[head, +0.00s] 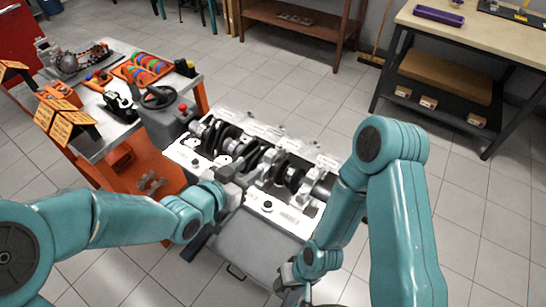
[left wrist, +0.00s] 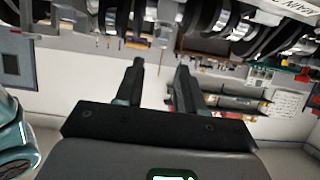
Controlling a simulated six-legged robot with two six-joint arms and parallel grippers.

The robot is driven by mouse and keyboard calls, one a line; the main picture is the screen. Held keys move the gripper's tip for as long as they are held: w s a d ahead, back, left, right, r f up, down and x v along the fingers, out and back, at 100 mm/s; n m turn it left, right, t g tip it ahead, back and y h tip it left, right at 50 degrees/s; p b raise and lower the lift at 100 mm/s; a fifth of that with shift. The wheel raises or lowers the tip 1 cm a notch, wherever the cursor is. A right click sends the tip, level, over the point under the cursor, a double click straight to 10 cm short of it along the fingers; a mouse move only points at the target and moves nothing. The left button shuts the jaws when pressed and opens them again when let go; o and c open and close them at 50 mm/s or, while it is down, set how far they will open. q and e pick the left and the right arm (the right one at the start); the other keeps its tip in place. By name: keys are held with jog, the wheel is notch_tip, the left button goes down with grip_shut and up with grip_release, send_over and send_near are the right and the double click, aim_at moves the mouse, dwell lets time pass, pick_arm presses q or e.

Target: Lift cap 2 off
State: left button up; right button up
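The engine block (head: 266,206) stands mid-picture in the head view with a dark crankshaft (head: 292,178) along its top. Light grey caps (head: 272,168) cross the crankshaft. I cannot read which one is cap 2. My left gripper (head: 238,181) is at the near side of the crankshaft and hides part of it. In the left wrist view its two fingers (left wrist: 160,68) are apart with nothing visible between them; crankshaft journals (left wrist: 195,18) show beyond the tips. My right gripper (head: 291,274) is low in front of the block, mostly hidden, and its fingers cannot be made out.
An orange cart (head: 136,172) with a grey top (head: 108,140) stands left of the block, holding tools and colored parts. A workbench (head: 480,30) is at the back right. The floor (head: 300,95) behind the block is clear.

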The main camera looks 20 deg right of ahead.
aim_at(268, 156)
pick_arm(q)
jog(key=shift+x, duration=0.85)
jog(key=shift+w+d+f, duration=0.25)
jog(key=shift+w+d, duration=0.1)
jog(key=shift+d, duration=0.05)
jog(key=p+x, duration=0.2)
jog(key=x, duration=0.3)
jog(key=shift+w+d, duration=0.1)
jog(key=shift+d, duration=0.1)
jog(key=shift+w+d+f, duration=0.1)
jog(key=shift+d, duration=0.05)
grip_shut()
